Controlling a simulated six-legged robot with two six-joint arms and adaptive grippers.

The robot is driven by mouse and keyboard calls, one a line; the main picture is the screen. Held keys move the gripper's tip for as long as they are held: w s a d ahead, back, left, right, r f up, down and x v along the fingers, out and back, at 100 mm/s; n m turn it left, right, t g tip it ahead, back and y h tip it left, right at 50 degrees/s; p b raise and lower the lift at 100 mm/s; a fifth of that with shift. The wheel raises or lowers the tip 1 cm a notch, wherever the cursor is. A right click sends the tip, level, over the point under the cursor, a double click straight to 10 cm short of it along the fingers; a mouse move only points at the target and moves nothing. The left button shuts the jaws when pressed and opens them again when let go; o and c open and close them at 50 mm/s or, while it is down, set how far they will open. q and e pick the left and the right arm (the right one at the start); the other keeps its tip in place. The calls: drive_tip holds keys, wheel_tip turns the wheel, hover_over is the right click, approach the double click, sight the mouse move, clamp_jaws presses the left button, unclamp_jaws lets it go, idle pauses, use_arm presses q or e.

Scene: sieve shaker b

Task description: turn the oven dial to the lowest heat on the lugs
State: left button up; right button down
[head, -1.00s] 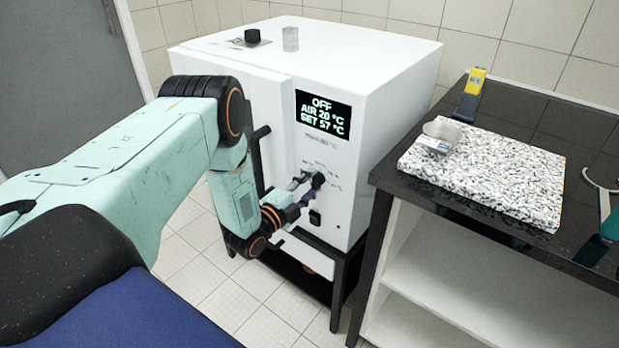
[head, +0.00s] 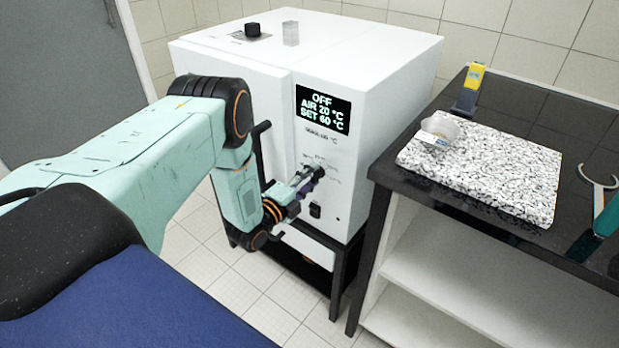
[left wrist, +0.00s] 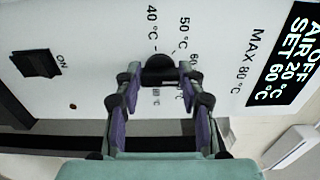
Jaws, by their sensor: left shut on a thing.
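The oven (head: 240,95) is a white box with a display (head: 323,110) reading OFF, AIR 20 °C, SET 60 °C. Its black dial (head: 318,171) is low on the front; it shows in the left wrist view (left wrist: 158,66) too. Heat labels 40, 50, 60 and MAX 80 °C stand around it. My left gripper (head: 308,181) is shut on the dial, with a purple-padded finger on each side in the left wrist view. The fingers and dial hide part of the scale. The lugs cannot be made out. My right gripper is out of view.
A black rocker switch (left wrist: 37,63) marked ON is beside the dial. The oven's black handle (head: 260,150) is close to my left arm. A dark counter (head: 540,120) at right bears a speckled slab (head: 490,175), a clear dish (head: 441,126) and a teal-handled tool (head: 607,217).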

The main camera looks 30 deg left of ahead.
use_arm(q)
drive_tip(key=o, duration=1.2)
drive_tip(key=shift+c, duration=0.2)
drive_tip(key=s+a, duration=0.1)
drive_tip(key=s, duration=1.1)
